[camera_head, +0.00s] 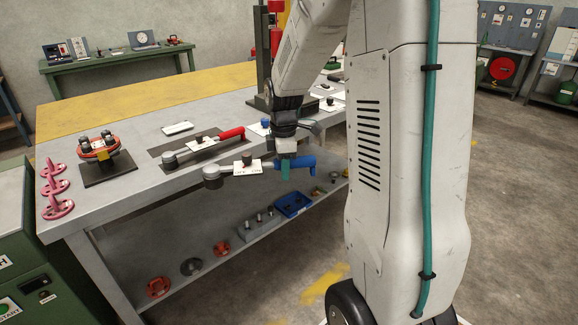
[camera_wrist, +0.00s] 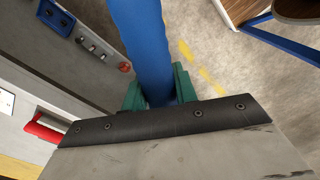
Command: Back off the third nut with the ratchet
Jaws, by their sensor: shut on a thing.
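My gripper (camera_head: 286,166) is shut on the blue handle (camera_head: 303,162) of the ratchet, near the table's front edge. In the wrist view the blue handle (camera_wrist: 140,40) runs between the green jaw pads of my gripper (camera_wrist: 158,95). The red flanged spool (camera_head: 98,153) stands on a dark base plate (camera_head: 107,171) at the table's left end, apart from the ratchet. Dark nuts show on its top; which one is the third, I cannot tell.
A lower shelf holds a blue tray (camera_head: 292,204) and a red flange (camera_head: 158,287). Bare tabletop lies between the spool and the mat.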

